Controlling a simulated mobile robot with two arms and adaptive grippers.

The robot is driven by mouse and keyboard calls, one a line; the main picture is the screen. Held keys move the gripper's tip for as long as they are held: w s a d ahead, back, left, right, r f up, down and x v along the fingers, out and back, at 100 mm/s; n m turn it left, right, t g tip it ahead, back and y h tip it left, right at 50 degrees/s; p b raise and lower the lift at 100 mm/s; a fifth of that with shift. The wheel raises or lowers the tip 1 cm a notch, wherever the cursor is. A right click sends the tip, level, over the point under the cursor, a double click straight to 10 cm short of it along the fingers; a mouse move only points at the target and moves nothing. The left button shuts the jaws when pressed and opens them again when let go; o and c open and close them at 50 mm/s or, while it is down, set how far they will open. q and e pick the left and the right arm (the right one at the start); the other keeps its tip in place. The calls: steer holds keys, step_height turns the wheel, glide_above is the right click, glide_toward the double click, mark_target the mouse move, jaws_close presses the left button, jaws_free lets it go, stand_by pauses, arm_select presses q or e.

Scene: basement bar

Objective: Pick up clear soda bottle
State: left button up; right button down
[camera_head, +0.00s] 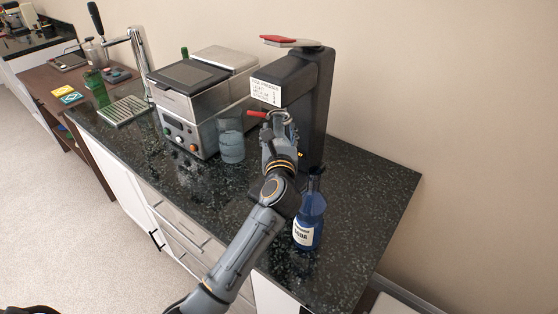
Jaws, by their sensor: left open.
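A blue soda bottle (310,217) with a white label reading "SODA" and a dark cap stands upright on the black speckled counter (345,235), near its right end. My left gripper (277,117) is open and reaches away from me in front of the dark machine. It is above and to the left of the bottle in the picture, apart from it, with nothing visible between its fingers. My left forearm passes just left of the bottle. My right gripper is not in view.
A tall dark dispenser (318,110) with a white label stands behind the gripper. A clear tumbler (231,146) and a silver machine (190,105) stand to the left. A tap (139,62) rises by a drip tray (124,110). The counter right of the bottle is clear.

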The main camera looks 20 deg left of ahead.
arm_select(q)
steer(key=shift+x, duration=0.95)
steer(key=shift+s, duration=0.1)
steer(key=shift+c, duration=0.6)
jaws_close()
steer(key=shift+r, duration=0.15)
